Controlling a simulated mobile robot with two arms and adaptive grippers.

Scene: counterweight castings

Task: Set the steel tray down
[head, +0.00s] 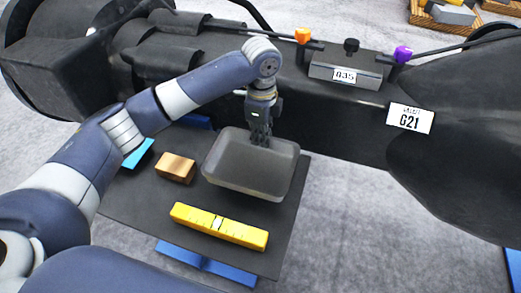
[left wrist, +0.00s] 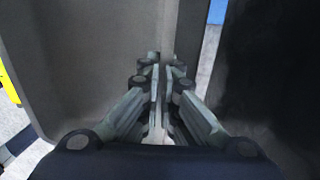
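The grey steel tray (head: 235,178) is over the dark work surface (head: 135,215), with its open side up and no contents showing. My left gripper (head: 260,138) comes down from above and is shut on the tray's far wall. In the left wrist view, the fingers (left wrist: 162,75) pinch the tray wall (left wrist: 85,60). I cannot tell for sure whether the tray's underside touches the surface. My right gripper is not in view.
A yellow level (head: 219,226) lies in front of the tray. A brown block (head: 176,168) and a cyan item (head: 139,154) are to its left. The big black casting (head: 330,125), with labels and orange and purple knobs, stands close behind. Bare surface shows at front left.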

